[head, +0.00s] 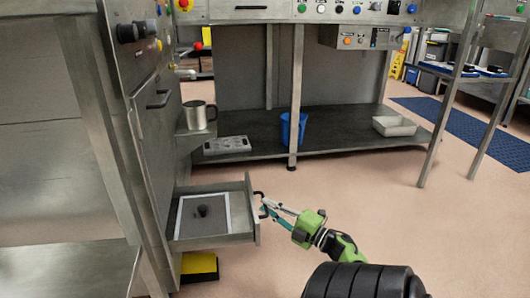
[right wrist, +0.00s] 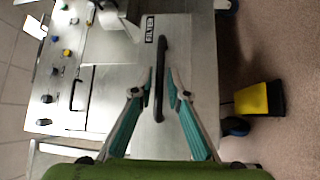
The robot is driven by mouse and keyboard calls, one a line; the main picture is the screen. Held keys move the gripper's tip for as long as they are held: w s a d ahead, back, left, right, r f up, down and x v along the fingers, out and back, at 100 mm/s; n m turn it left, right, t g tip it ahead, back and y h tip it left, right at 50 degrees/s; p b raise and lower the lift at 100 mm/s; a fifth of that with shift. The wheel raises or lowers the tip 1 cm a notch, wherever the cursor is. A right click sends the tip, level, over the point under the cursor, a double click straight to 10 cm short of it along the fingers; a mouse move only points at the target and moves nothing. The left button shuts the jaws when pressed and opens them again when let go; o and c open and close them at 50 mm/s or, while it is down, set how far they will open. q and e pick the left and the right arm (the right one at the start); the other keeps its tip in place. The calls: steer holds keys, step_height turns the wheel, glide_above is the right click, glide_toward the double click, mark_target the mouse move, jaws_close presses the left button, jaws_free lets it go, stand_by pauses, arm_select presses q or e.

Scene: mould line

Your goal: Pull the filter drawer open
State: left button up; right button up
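The filter drawer (head: 242,240) is a grey metal box low on the machine's side. It stands pulled out, with its inside showing. A white-framed grey filter sheet (head: 220,218) with a dark patch lies in it. Its black bar handle (head: 258,194) is on the front; in the right wrist view the handle (right wrist: 161,50) runs between the fingers beside a "FILTER" label (right wrist: 149,28). My right gripper (head: 265,207) is at this handle; its fingertips (right wrist: 159,76) lie close on both sides, and it looks shut on the bar. My left gripper is not in view.
A metal mug (head: 198,115) stands on a small side shelf above the drawer. A yellow and black pedal (head: 199,267) is on the floor below it. A low shelf behind bears a blue bin (head: 294,129) and a white tray (head: 394,126).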

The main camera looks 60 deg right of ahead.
steer(key=s+a+f, duration=0.1)
steer(key=s, duration=0.9)
steer(key=shift+f, duration=0.2)
steer(key=shift+s+a, duration=0.1)
